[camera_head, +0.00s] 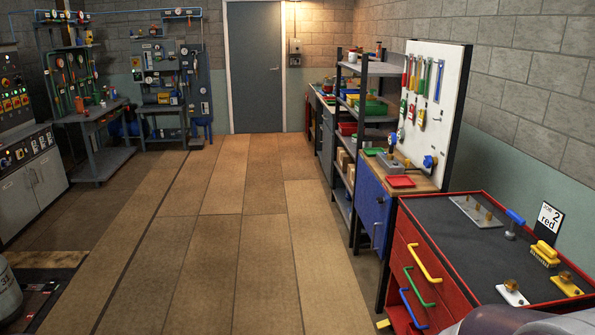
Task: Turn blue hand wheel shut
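A small round blue part (429,161) sits low on the white tool board at the right, above a wooden-topped blue cabinet. It may be a blue hand wheel, but it is too small to tell its shape or how far it is turned. Blue parts also show on the far rack of pipes and gauges (171,72), too small to make out as wheels. Neither of my grippers is in view. A grey rounded shape at the bottom right edge looks like part of my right arm.
A red drawer cabinet (408,258) stands near right, its black top (440,222) holding brushes and small fittings. The blue cabinet (372,203) and shelves (342,190) follow behind it. Control cabinets (32,185) stand left. The wooden floor (215,245) is clear toward the grey door (255,70).

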